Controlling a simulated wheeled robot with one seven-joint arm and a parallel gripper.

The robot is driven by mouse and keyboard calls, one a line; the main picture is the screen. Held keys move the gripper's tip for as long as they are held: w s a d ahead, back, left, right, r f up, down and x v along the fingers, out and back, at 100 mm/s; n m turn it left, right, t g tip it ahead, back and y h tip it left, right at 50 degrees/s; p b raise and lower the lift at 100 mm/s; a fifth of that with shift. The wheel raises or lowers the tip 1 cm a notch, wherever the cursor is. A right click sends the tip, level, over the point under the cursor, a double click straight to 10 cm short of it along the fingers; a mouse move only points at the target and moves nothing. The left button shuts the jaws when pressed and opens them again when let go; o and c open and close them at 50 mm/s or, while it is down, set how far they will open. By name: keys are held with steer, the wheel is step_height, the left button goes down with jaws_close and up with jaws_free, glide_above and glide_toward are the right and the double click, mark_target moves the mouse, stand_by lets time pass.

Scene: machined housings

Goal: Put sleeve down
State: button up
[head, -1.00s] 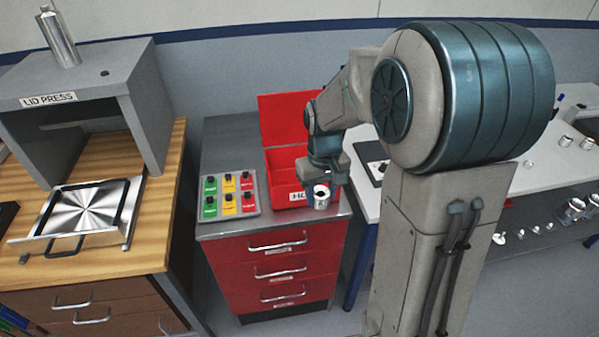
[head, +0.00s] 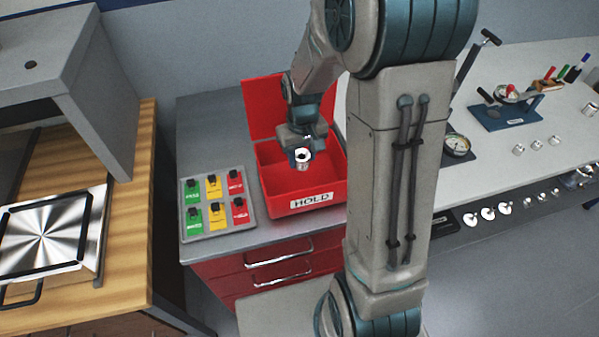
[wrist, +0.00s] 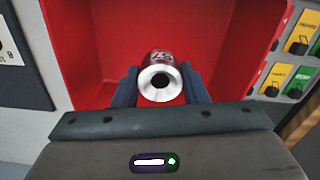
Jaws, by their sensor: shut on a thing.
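My gripper (head: 300,151) is shut on a small silver sleeve (head: 303,159) with a dark bore. In the head view the gripper and sleeve are over the open red box labelled HOLD (head: 312,203). In the wrist view the sleeve (wrist: 161,80) sits between the two dark fingers (wrist: 158,88), its ring-shaped end facing the camera. The red inside of the box (wrist: 105,45) is behind it. I cannot tell how high the sleeve is above the box floor.
A panel with green, yellow and red tags (head: 217,204) lies left of the box on the grey cabinet top (head: 205,135). The box's raised red lid (head: 262,105) stands behind. A wooden bench with a metal plate (head: 45,238) is at left. A white bench (head: 560,110) with gauges and small parts is at right.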

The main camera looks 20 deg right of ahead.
mark_target(302, 182)
steer(key=shift+f+p, duration=0.45)
steer(key=shift+f, duration=3.35)
steer(key=shift+f, duration=0.15)
steer(key=o, duration=1.2)
steer(key=shift+c, duration=0.2)
